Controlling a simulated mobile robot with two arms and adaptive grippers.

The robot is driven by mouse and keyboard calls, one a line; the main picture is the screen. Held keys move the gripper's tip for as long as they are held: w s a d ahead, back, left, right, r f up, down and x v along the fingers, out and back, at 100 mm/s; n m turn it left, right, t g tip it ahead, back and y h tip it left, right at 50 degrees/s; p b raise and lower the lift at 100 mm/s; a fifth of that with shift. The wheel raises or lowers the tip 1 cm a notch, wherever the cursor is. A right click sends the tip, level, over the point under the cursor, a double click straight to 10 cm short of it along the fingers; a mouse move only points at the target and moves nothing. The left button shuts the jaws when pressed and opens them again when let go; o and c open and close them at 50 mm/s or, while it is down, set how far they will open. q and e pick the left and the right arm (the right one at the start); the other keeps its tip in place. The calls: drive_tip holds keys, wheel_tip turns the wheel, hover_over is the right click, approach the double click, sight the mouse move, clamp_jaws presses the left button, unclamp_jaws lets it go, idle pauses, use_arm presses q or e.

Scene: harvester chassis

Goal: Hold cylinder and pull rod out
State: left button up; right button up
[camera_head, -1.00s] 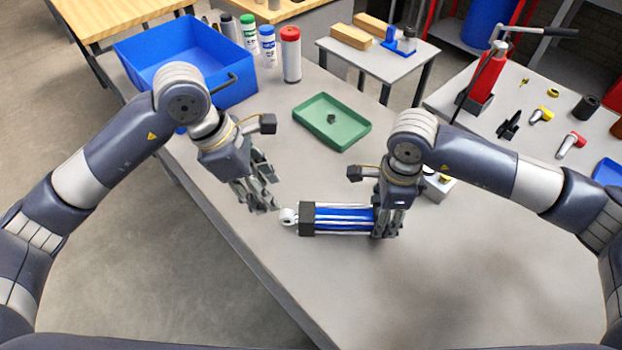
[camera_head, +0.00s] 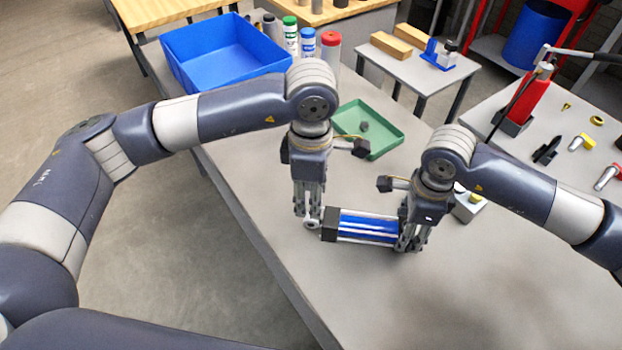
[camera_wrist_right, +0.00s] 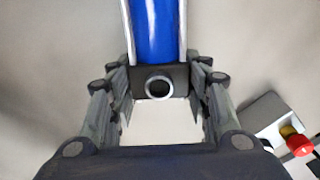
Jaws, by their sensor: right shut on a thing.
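The cylinder (camera_head: 368,228) has a blue barrel, silver tie bars and dark end blocks, and lies on the grey table. My right gripper (camera_head: 411,243) is shut on its right end. In the right wrist view the fingers flank the dark end block with a round port (camera_wrist_right: 159,83), below the blue barrel (camera_wrist_right: 153,28). The rod's silver eye (camera_head: 312,224) sticks out a short way at the left end. My left gripper (camera_head: 306,215) points down at the eye, its fingers close around or beside it. Whether it grips the eye cannot be told.
A green tray (camera_head: 385,145) with a small dark part lies behind the cylinder. A small box with a yellow and red button (camera_wrist_right: 292,138) stands close to my right gripper. A blue bin (camera_head: 225,52) and several bottles stand at the back. The table's front right is clear.

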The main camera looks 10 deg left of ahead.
use_arm(q)
wheel_tip(320, 180, down, 7)
drive_tip(key=shift+f, duration=0.1)
drive_tip(key=shift+c, duration=0.6)
clamp_jaws()
